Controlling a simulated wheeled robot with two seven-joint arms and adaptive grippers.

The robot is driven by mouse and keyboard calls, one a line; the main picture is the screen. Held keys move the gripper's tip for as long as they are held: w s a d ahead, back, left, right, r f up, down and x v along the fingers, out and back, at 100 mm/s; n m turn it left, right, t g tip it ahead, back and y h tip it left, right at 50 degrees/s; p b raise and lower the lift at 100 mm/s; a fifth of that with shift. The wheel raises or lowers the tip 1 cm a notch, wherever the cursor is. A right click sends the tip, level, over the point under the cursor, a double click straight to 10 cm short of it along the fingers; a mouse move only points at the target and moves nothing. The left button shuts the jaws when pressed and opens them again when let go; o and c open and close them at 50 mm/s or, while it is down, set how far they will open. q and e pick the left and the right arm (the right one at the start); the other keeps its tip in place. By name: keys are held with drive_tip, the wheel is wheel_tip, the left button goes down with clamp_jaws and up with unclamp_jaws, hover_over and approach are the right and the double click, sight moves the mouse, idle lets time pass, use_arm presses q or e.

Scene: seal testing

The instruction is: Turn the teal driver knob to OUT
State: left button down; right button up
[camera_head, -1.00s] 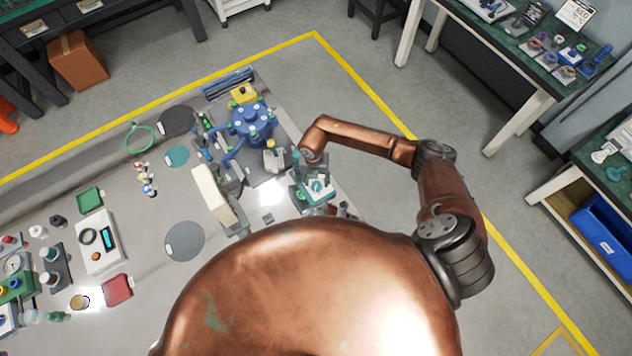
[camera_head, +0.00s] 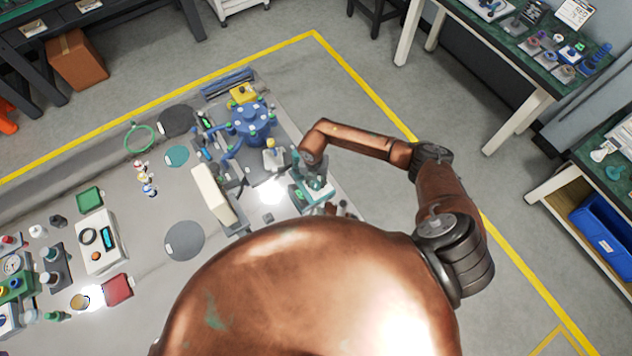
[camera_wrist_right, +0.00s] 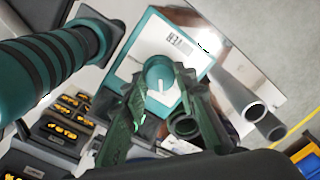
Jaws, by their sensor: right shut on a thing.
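The teal driver knob (camera_wrist_right: 159,74) shows in the right wrist view, round with a white pointer line on its face. My right gripper (camera_wrist_right: 162,92) is shut on the knob, one green finger on each side. In the head view, my right gripper (camera_head: 312,180) is over the teal box (camera_head: 322,191) near the table's right edge, and the knob is mostly hidden there. My left gripper is in neither view.
A ribbed teal cylinder (camera_wrist_right: 45,62) stands close left of the box in the wrist view, and grey tubes (camera_wrist_right: 245,98) lie to its right. In the head view, a cream upright panel (camera_head: 212,194) and a blue round fixture (camera_head: 250,124) stand left of my gripper.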

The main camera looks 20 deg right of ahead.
drive_tip(key=shift+c, duration=0.8)
drive_tip(key=shift+n, duration=0.3)
drive_tip(key=n+b, duration=0.2)
drive_tip(key=n, duration=0.1)
drive_tip(key=shift+f+n, duration=0.1)
drive_tip(key=shift+n, duration=0.2)
drive_tip(key=shift+n+b, duration=1.15)
drive_tip(key=shift+n, duration=0.65)
drive_tip(key=shift+t, duration=0.3)
drive_tip(key=o, duration=1.2)
drive_tip(key=shift+c, duration=0.2)
